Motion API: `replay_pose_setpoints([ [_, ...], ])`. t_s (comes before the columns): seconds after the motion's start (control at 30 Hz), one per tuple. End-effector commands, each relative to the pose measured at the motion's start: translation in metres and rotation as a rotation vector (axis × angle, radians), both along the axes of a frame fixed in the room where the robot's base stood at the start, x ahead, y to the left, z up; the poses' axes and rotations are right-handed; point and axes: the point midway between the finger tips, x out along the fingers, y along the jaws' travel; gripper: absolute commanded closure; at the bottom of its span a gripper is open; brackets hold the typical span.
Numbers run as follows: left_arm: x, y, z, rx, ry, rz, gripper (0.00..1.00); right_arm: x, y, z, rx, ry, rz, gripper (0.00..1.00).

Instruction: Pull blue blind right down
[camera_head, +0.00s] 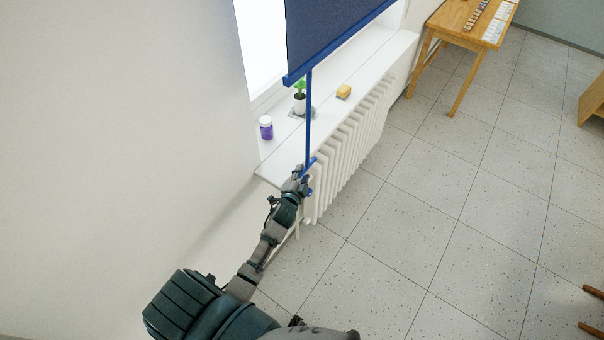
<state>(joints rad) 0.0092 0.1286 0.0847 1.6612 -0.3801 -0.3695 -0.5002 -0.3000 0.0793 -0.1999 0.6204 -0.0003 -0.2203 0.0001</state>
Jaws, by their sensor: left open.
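The blue blind (330,28) hangs partly lowered in the window at the top. Its bottom bar runs slanted above the window sill. A blue pull rod (308,115) hangs from the bar and ends in a short crosspiece handle (310,166). My left gripper (302,174) is at the sill's front edge, right by the handle, with its fingers open. The fingers overlap the handle in the view, and I cannot tell whether they touch it. My right gripper does not show.
On the white sill (285,152) stand a purple jar (266,128), a small potted plant (299,97) and a yellow sponge-like block (343,91). A white radiator (350,140) is below it. A wooden table (455,22) stands at the top right. The tiled floor is mostly clear.

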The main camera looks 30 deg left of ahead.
Motion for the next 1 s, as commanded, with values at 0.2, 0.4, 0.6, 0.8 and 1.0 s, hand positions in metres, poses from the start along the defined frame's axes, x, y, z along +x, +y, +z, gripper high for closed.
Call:
replay_pose_setpoints([
  [0.2, 0.005, 0.001, -0.001, 0.0, 0.0, 0.0, 0.59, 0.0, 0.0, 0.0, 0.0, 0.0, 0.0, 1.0],
  [0.4, 0.005, 0.001, -0.001, 0.0, 0.0, 0.0, 0.74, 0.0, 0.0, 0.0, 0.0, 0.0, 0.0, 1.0],
  [0.6, 0.005, 0.001, -0.001, -0.001, 0.001, 0.0, 1.0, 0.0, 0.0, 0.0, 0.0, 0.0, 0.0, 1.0],
  [0.8, 0.005, 0.001, -0.003, -0.001, 0.001, 0.0, 1.0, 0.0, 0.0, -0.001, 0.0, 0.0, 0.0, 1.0],
  [1.0, 0.015, 0.0, -0.022, -0.003, 0.001, -0.001, 1.0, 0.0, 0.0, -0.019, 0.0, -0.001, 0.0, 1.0],
])
